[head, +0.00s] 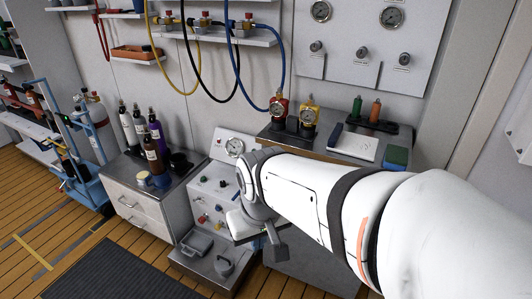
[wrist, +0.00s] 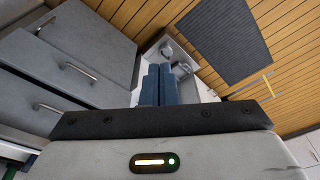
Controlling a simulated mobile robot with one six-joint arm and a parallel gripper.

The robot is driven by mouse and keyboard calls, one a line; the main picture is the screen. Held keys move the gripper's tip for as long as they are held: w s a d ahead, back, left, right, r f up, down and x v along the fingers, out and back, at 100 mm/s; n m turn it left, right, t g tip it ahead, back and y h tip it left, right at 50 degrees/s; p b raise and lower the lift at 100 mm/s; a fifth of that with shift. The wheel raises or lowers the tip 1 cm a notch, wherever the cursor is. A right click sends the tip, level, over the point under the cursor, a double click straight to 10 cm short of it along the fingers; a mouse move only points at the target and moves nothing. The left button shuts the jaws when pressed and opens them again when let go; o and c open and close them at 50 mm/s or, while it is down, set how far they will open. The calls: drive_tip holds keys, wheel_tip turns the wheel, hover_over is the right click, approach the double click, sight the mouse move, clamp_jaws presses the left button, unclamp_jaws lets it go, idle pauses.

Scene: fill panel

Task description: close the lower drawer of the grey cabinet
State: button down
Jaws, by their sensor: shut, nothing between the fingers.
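In the head view, a low drawer (head: 188,262) is pulled out below the pale front with gauge and knobs. It holds a grey case and another grey object. The same open drawer, with its pale inside, shows beyond my fingers in the wrist view (wrist: 204,92). Grey drawer fronts (wrist: 97,80) with bar handles fill the left of the wrist view and look closed. My gripper (wrist: 156,72) has its two blue fingers together, empty. It points towards the open drawer; contact cannot be told. In the head view my gripper (head: 256,243) is partly hidden by my arm.
A grey cabinet (head: 128,186) with two closed drawers and bottles on top stands at the left. A dark mat (head: 115,284) lies on the wooden floor. A worktop (head: 305,143) with regulators lies behind my arm.

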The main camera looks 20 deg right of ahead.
drive_tip(key=w+d+f+n+t+h+b, duration=0.1)
drive_tip(key=w+d+f+n+t+b, duration=0.25)
drive_tip(key=d, duration=0.55)
drive_tip(key=w+d+f+n+t+h, duration=0.1)
drive_tip(key=w+d+f+n, duration=0.25)
drive_tip(key=d+f, duration=0.45)
drive_tip(key=w+d+f+n+t+h+b, duration=0.2)
drive_tip(key=w+d+f, duration=0.25)
drive_tip(key=d, duration=0.45)
drive_tip(key=s+d+f+n+t+y+b, duration=0.1)
drive_tip(key=s+d+f+n+t+b, duration=0.15)
drive_tip(key=s+n+t, duration=0.2)
drive_tip(key=s+d+f+n+t+y+b, duration=0.1)
drive_tip(key=s+d+f+n+t+b, duration=0.1)
drive_tip(key=s+d+f+n+t, duration=0.25)
drive_tip(key=w+d+m, duration=0.1)
drive_tip(key=w+d, duration=0.1)
drive_tip(key=w, duration=0.9)
drive_tip(key=shift+d+r, duration=0.15)
drive_tip(key=shift+d, duration=0.2)
drive_tip(key=shift+w+t, duration=0.15)
drive_tip(key=shift+t, duration=0.1)
